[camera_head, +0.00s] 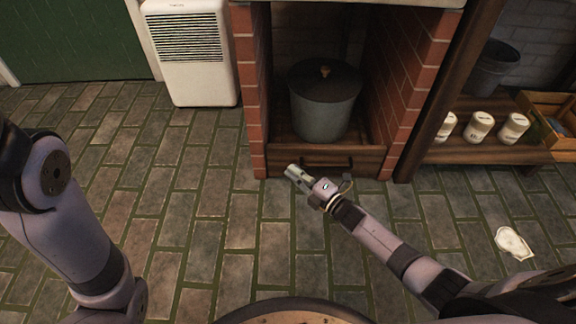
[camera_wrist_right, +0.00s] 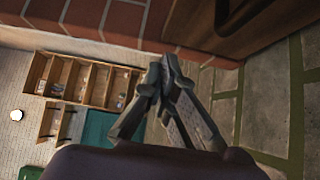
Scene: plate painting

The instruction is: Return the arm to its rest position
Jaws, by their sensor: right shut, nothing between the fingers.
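My right arm reaches in from the lower right of the head view. Its gripper (camera_head: 293,173) is in front of the wooden drawer (camera_head: 350,160) under the brick niche, near the drawer's dark handle. In the right wrist view the right gripper's fingertips (camera_wrist_right: 165,68) meet, with nothing between them. My left arm shows at the left of the head view, but its gripper is out of view.
A lidded grey pot (camera_head: 322,110) stands in the niche between brick pillars (camera_head: 249,90). A white heater-like unit (camera_head: 190,50) is at the upper left. White jars (camera_head: 480,126) stand on a shelf at right. A pale object (camera_head: 513,243) lies on the open tiled floor.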

